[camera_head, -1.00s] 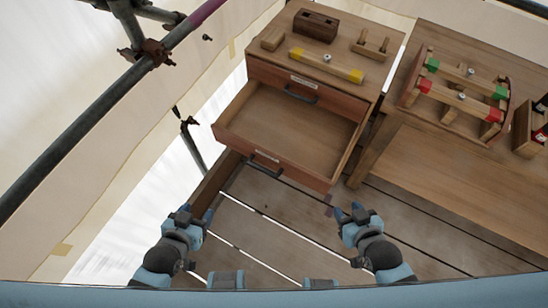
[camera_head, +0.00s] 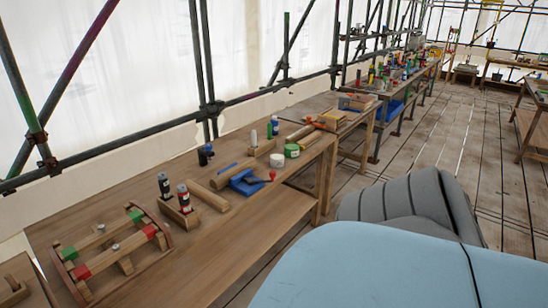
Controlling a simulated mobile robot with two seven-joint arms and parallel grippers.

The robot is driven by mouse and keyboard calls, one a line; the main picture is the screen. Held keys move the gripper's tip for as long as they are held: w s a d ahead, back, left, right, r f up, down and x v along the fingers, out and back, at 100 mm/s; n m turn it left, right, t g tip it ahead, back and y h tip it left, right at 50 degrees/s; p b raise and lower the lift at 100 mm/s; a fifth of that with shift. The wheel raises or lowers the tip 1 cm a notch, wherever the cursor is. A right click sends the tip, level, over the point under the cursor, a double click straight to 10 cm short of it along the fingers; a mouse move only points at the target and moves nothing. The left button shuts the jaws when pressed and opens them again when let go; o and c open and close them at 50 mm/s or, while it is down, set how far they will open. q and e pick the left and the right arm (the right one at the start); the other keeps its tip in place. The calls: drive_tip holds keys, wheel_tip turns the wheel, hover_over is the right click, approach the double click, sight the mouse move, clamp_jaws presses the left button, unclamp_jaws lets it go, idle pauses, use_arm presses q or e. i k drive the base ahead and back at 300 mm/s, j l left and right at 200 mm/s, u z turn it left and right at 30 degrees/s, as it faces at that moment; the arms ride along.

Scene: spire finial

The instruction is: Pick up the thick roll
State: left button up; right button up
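Several roll-like brown cylinders lie on the wooden bench (camera_head: 225,228); I cannot tell for sure which one is the thick roll. One slim brown cylinder (camera_head: 207,195) lies diagonally near the middle of the bench. A thicker-looking brown cylinder (camera_head: 232,175) lies just behind it, beside a blue cloth or tray (camera_head: 246,184). A further tan cylinder (camera_head: 299,133) lies near the bench's far end. Neither of my grippers is in view.
A wooden rack (camera_head: 112,250) holds bars with green and red ends at the near left. Red-and-black bottles (camera_head: 184,197) stand in a wooden block. White and green tubs (camera_head: 291,150) stand farther back. Scaffold poles run behind the bench. Plank floor (camera_head: 435,140) is open at right.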

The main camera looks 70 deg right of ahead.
sight(220, 182)
drive_tip(key=z, duration=1.85)
drive_tip(key=i+l+u, duration=0.15)
drive_tip(key=u, duration=2.7)
drive_tip(key=k+l+u, duration=0.2)
drive_tip(key=l, duration=0.15)
drive_tip(key=l+u, duration=0.25)
drive_tip(key=k+l+u, duration=0.7)
drive_tip(key=k+u, duration=0.25)
drive_tip(key=k, duration=0.2)
drive_tip(key=k+u, duration=0.1)
drive_tip(key=k, duration=1)
drive_tip(key=k+l+z, duration=0.3)
drive_tip(key=k, duration=0.15)
drive_tip(key=k+l+z, duration=0.25)
drive_tip(key=k+l, duration=0.1)
drive_tip(key=k, duration=0.05)
